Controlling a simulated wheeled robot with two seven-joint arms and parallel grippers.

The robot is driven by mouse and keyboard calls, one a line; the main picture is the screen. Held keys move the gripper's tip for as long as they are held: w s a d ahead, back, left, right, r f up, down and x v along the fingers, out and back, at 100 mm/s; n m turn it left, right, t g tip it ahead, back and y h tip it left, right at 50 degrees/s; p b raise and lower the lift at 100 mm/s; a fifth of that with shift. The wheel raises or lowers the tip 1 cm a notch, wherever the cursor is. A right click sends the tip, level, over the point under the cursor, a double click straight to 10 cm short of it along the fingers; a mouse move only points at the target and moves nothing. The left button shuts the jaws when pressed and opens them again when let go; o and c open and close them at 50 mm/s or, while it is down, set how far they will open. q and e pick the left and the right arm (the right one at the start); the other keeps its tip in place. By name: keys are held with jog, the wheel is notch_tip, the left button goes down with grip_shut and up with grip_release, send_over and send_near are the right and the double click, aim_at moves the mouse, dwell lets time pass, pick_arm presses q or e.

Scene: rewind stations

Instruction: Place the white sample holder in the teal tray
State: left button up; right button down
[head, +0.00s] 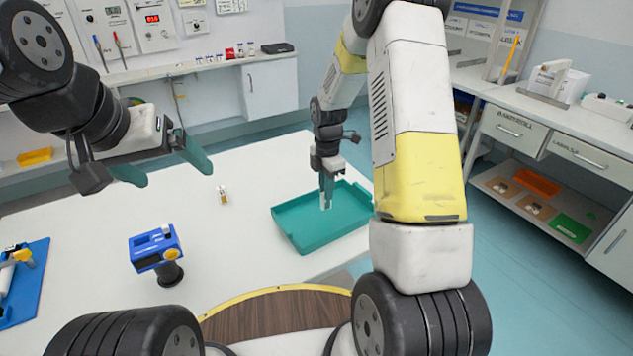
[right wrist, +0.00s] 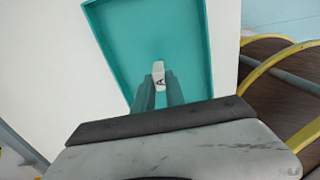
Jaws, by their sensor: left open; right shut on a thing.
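The teal tray (head: 304,237) lies on the white table in front of me, and its floor and walls also show in the right wrist view (right wrist: 127,41). My right gripper (head: 326,190) points down over the tray. It is shut on the white sample holder (head: 325,203), which shows between the fingertips in the right wrist view (right wrist: 158,69). I cannot tell whether the holder touches the tray floor. My left gripper (head: 162,166) is open and empty, above the table at the left.
A blue device with a yellow knob (head: 155,250) stands at the table's front. A small vial-like object (head: 222,194) stands left of the tray. A blue mat (head: 22,290) with a tool lies at the far left. The table between the vial and tray is clear.

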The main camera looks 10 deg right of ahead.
jog(key=shift+s+f, duration=0.1)
jog(key=shift+f, duration=1.3)
jog(key=shift+f, duration=0.15)
jog(key=c, duration=1.4)
grip_release()
notch_tip(320, 180, up, 12)
notch_tip(320, 180, up, 10)
jog(key=m+t, duration=0.2)
jog(key=m, duration=0.3)
send_over(326, 209)
jog(key=s, duration=0.5)
jog(key=s+r+m+t, duration=0.1)
jog(key=s+r+m, duration=0.2)
jog(key=s+m, duration=0.2)
jog(key=s+a+r+m+t+y, duration=0.1)
jog(key=s+r+m, duration=0.2)
jog(key=s+m, duration=0.3)
jog(key=s+a+r+m+t+y, duration=0.1)
jog(key=s+r+m+t, duration=0.1)
jog(key=s+m, duration=0.3)
jog(key=shift+s+r, duration=0.35)
jog(key=shift+s, duration=0.5)
jog(key=shift+s+r, duration=0.3)
jog(key=shift+s, duration=0.55)
